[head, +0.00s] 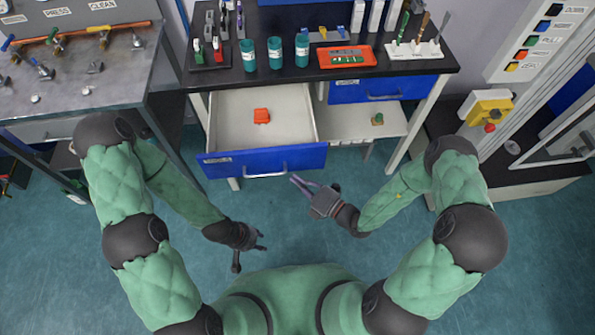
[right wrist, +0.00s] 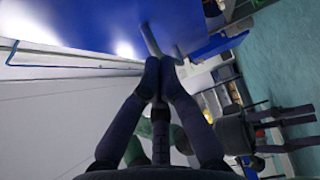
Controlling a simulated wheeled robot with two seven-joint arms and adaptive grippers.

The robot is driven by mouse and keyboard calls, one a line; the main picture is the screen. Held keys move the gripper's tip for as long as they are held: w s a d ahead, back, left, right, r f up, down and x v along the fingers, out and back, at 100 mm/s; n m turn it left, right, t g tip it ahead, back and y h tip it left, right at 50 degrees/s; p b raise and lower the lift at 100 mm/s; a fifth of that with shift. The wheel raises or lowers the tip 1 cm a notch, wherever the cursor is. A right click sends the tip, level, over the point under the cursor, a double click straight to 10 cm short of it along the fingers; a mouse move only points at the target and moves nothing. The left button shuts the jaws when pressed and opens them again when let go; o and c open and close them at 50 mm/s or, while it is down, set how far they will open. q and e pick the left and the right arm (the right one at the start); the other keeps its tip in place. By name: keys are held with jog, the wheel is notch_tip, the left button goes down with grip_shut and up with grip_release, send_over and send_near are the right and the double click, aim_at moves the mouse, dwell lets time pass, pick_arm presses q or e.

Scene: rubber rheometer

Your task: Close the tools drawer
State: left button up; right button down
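A drawer with a blue front (head: 265,160) stands pulled out from the left side of the bench, with an orange object (head: 261,116) inside. Its label is too small to read. Its grey handle (head: 267,175) also shows in the right wrist view (right wrist: 153,40). My right gripper (head: 297,181) has its fingertips together in the right wrist view (right wrist: 159,68), close to one end of the handle. I cannot tell whether they touch it. My left gripper (head: 250,257) is open and empty, low and left of the drawer front.
Another blue-fronted drawer (head: 366,89) on the right is shut. Below it is a white shelf (head: 345,124) with a small green and orange object. The black bench top (head: 290,78) carries teal cups and an orange tray (head: 345,57). The floor before the drawer is clear.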

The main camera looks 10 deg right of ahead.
aim_at(287, 163)
jog(key=shift+w+d+b, duration=0.1)
jog(key=shift+w+b, duration=0.5)
jog(key=shift+w, duration=1.35)
pick_arm(q)
jog(key=shift+f, duration=0.8)
pick_arm(e)
jog(key=shift+w, duration=0.15)
